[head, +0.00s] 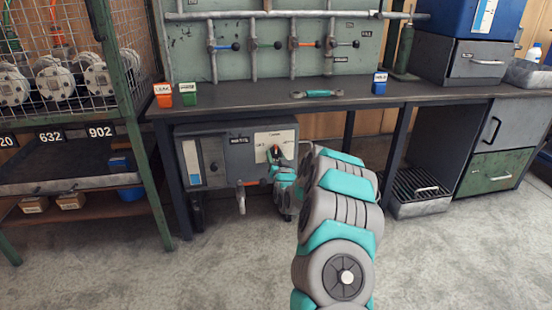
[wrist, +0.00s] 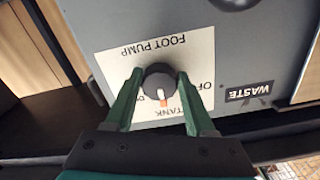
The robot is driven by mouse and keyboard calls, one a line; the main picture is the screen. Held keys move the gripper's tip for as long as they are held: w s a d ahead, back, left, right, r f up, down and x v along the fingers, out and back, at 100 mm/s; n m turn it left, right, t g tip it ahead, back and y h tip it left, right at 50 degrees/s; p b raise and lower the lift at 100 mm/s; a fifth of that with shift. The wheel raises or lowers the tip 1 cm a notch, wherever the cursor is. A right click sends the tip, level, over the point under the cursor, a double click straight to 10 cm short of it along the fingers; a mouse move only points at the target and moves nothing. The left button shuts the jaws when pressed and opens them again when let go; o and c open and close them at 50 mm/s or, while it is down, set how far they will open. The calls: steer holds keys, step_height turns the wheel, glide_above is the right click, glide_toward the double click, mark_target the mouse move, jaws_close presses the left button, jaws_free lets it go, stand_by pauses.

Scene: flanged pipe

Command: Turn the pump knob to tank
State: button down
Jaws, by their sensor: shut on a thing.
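The pump knob (wrist: 159,80) is a round dark knob with a white and orange pointer on a white label plate (wrist: 115,62). My gripper (wrist: 160,84) is shut on the knob, with one green finger on each side. In the wrist view the plate appears upside down, with FOOT PUMP above the knob, OFF to its right and TANK (wrist: 180,113) below. The pointer points down toward the TANK lettering. In the head view my gripper (head: 273,161) is at the plate (head: 268,137) on the grey cabinet under the bench, and my arm hides part of that area.
A WASTE label (wrist: 249,92) is on the cabinet face beside the plate. In the head view the cabinet (head: 222,155) stands under the workbench (head: 350,95), with a green rack (head: 130,90) to its left. The concrete floor in front is clear.

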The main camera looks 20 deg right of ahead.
stand_by(0.4)
steer(key=shift+c, duration=1.2)
jaws_free()
steer(key=shift+s, duration=0.1)
steer(key=v, duration=0.7)
steer(key=shift+s+p, duration=0.3)
steer(key=shift+p, duration=0.1)
